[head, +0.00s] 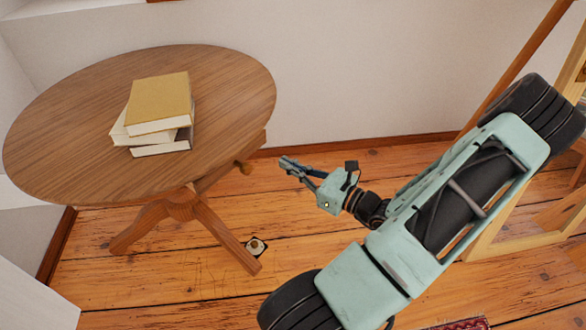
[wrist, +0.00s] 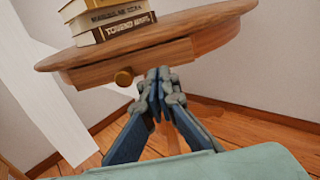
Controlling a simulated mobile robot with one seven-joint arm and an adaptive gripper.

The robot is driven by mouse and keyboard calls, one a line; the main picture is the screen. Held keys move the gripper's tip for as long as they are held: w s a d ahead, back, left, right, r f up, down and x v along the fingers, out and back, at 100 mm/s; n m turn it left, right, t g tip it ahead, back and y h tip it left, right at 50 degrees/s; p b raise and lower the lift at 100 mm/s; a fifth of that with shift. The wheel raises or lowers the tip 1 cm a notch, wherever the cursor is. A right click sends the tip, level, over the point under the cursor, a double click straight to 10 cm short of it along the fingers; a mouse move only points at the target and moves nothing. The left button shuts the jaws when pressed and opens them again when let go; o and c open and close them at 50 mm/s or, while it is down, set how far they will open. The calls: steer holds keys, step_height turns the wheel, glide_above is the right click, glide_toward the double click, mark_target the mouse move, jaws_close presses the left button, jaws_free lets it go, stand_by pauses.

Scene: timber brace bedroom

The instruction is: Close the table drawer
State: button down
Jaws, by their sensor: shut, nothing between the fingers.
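The table (head: 70,110) is a round-topped wooden one on a pedestal with splayed legs. Its drawer (head: 258,146) shows under the right edge of the top in the head view. In the wrist view the wooden drawer front (wrist: 90,78) carries a round brass-coloured knob (wrist: 124,78). How far the drawer stands out is hard to tell. My gripper (head: 283,162) is shut and empty, to the right of the drawer. In the wrist view my fingertips (wrist: 158,75) are pressed together and appear right of the knob, over the drawer front's lower edge. Contact cannot be told.
A stack of books (head: 160,100) lies on the tabletop. A small round object (head: 256,246) is on the wooden floor by a table leg. A white wall stands behind the table. A wooden frame (head: 520,240) is at the right. Floor between table and arm is mostly clear.

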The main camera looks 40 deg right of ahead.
mark_target(252, 145)
steer(key=w+b, duration=0.1)
steer(key=w, duration=0.2)
steer(key=w+a, duration=0.1)
steer(key=w, duration=0.2)
steer(key=w+b, duration=0.1)
steer(key=w, duration=0.2)
steer(key=shift+w+a+f+b, duration=0.1)
steer(key=shift+a+b, duration=0.2)
steer(key=shift+a, duration=0.1)
steer(key=shift+w, duration=0.15)
steer(key=shift+w+a, duration=0.1)
steer(key=shift+w, duration=0.2)
steer(key=w, duration=0.2)
steer(key=w+a+p, duration=0.1)
steer(key=w, duration=0.2)
steer(key=w+p, duration=0.1)
steer(key=w, duration=0.1)
steer(key=shift+w+a, duration=0.2)
steer(key=shift+w, duration=0.15)
steer(key=shift+r, duration=0.2)
